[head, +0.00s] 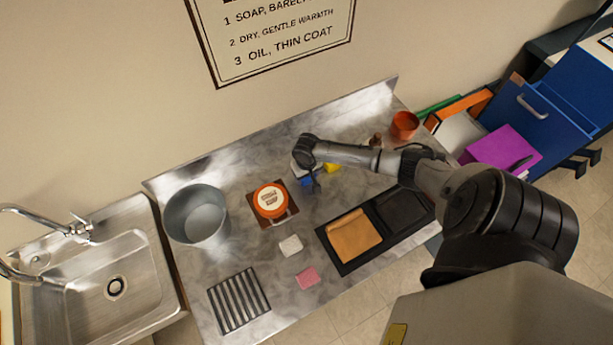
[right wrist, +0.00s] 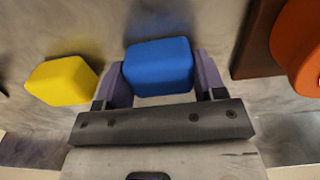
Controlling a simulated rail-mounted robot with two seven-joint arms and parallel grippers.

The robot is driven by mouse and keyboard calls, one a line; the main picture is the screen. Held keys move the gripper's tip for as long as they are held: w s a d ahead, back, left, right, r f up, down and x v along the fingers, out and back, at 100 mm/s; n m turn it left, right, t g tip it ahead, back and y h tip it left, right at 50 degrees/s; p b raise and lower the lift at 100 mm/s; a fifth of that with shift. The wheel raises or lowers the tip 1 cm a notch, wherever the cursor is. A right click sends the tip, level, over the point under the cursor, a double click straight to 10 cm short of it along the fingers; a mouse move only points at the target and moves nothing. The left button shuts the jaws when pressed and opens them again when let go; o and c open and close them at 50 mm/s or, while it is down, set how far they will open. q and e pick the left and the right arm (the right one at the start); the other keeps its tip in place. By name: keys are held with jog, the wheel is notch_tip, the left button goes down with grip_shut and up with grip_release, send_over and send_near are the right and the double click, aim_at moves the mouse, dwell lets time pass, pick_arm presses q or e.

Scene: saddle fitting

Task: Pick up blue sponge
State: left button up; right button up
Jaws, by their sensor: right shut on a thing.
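The blue sponge (right wrist: 158,67) is a rounded block between the two fingers of my right gripper (right wrist: 158,80) in the right wrist view. The gripper is shut on it. In the head view the blue sponge (head: 306,181) shows small under my right gripper (head: 309,178), near the back middle of the counter, partly hidden by the gripper. I cannot tell whether it touches the counter. My left gripper is not in view.
A yellow sponge (right wrist: 62,80) lies close beside the gripper. An orange-lidded tin (head: 270,200) stands on a brown board.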

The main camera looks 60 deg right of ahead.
jog(key=shift+c, duration=0.7)
jog(key=shift+r, duration=0.15)
jog(key=shift+r, duration=0.3)
jog(key=r, duration=0.3)
jog(key=shift+s+a+r, duration=0.25)
jog(key=shift+s+r, duration=0.05)
jog(key=shift+s+a+r, duration=1.1)
jog(key=shift+s+a, duration=0.05)
jog(key=shift+s, duration=0.25)
jog(key=shift+s+a+r, duration=1.05)
jog(key=shift+s+a, duration=0.05)
jog(key=shift+s, duration=0.35)
jog(key=shift+s+a+r, duration=1.1)
jog(key=shift+s+a, duration=0.05)
jog(key=shift+s, duration=0.25)
